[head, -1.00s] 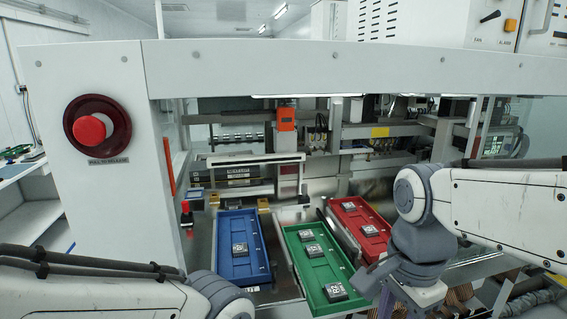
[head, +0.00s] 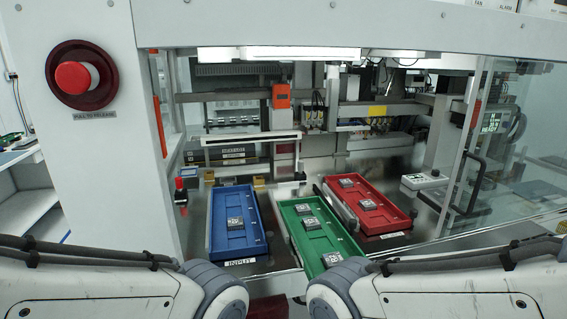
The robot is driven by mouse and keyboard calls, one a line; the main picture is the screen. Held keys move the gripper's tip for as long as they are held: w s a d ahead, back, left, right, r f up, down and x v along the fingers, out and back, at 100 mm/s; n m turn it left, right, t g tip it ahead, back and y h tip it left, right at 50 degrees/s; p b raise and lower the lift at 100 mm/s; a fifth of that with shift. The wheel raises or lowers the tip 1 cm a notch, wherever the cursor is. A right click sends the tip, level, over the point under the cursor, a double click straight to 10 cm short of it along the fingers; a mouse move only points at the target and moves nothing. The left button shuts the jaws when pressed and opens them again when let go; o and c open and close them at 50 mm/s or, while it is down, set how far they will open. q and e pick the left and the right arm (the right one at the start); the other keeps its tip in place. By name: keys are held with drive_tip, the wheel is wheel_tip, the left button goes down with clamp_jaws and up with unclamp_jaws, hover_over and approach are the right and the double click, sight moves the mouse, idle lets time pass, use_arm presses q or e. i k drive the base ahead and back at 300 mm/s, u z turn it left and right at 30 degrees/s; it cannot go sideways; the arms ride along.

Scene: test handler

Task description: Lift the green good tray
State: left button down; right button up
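The green tray (head: 289,216) lies on the machine's deck between the blue and red trays. It holds several dark square chips, one of them near its front end. My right arm's rounded joint covers part of its front right corner. My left arm comes in from the lower left and my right arm from the lower right. Neither gripper shows in the head view; both are below the picture's edge.
The blue tray (head: 219,202) with an INPUT label stands left of the green tray. The red tray (head: 387,218) with chips stands right. A red stop button (head: 74,77) is on the left post. A clear door panel (head: 500,130) stands at right.

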sight(309, 246)
drive_tip(key=u, duration=2.45)
drive_tip(key=k, duration=1.05)
drive_tip(key=z, duration=1.55)
drive_tip(key=i, duration=1)
drive_tip(key=u, duration=0.05)
